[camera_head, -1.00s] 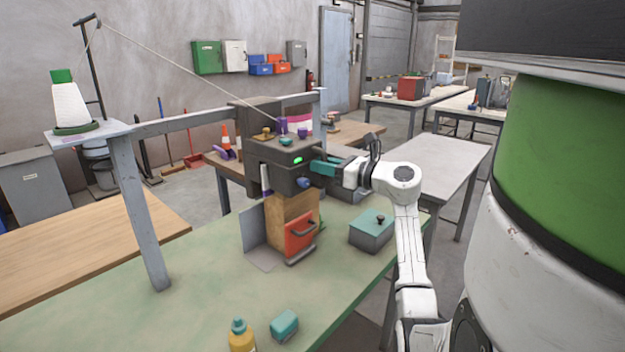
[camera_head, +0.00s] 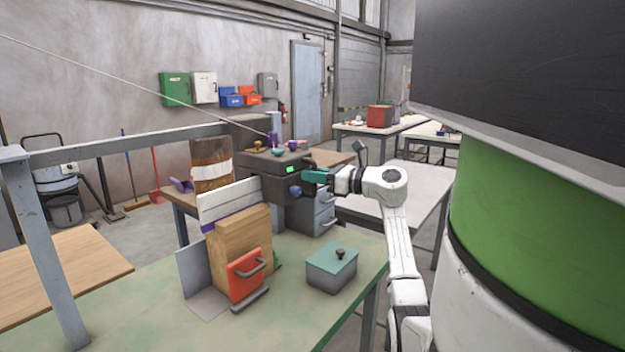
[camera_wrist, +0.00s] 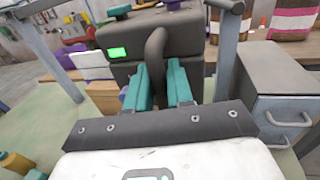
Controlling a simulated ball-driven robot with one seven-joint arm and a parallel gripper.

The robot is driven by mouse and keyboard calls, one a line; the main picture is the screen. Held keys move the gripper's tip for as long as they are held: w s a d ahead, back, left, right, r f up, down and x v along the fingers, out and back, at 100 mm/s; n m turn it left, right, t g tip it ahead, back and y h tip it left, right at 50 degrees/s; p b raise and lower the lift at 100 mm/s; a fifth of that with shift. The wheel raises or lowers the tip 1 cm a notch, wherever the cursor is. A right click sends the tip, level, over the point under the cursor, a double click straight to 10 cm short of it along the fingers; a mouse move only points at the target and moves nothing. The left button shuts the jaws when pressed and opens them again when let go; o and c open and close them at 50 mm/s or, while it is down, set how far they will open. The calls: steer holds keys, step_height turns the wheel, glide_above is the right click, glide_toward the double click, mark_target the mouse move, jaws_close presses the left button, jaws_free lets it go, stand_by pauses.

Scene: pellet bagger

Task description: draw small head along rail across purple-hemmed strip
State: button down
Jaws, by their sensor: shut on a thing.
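The small head (camera_head: 280,172) is a dark grey box with a lit green display and a blue knob, beside the pale grey rail (camera_head: 125,144). It stands right of a tan bag-shaped block (camera_head: 243,232). The white purple-hemmed strip (camera_head: 230,200) stands upright at the block's top, uncovered by the head; its purple lower edge is partly hidden by the block. My gripper (camera_head: 312,176) is at the head's right side. In the wrist view, my gripper's teal fingers (camera_wrist: 163,85) are shut around the head's dark curved handle (camera_wrist: 156,60).
A red clamp plate (camera_head: 246,275) with a handle is on the block's front. A grey box with teal lid (camera_head: 332,265) stands to the right on the green bench. A grey drawer unit (camera_head: 325,212) stands behind. A thin thread (camera_head: 130,90) runs from upper left to the head.

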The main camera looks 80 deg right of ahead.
steer(key=shift+s+d+r+h, duration=0.1)
steer(key=shift+s+d+h, duration=0.2)
steer(key=shift+s+d, duration=0.1)
steer(key=c, duration=1.4)
jaws_free()
steer(key=shift+o, duration=1.2)
steer(key=shift+s+d, duration=0.15)
steer(key=shift+d, duration=0.1)
steer(key=shift+a, duration=0.1)
steer(key=b+v, duration=0.1)
steer(key=v, duration=0.9)
steer(key=shift+s+a, duration=0.15)
steer(key=shift+a, duration=0.1)
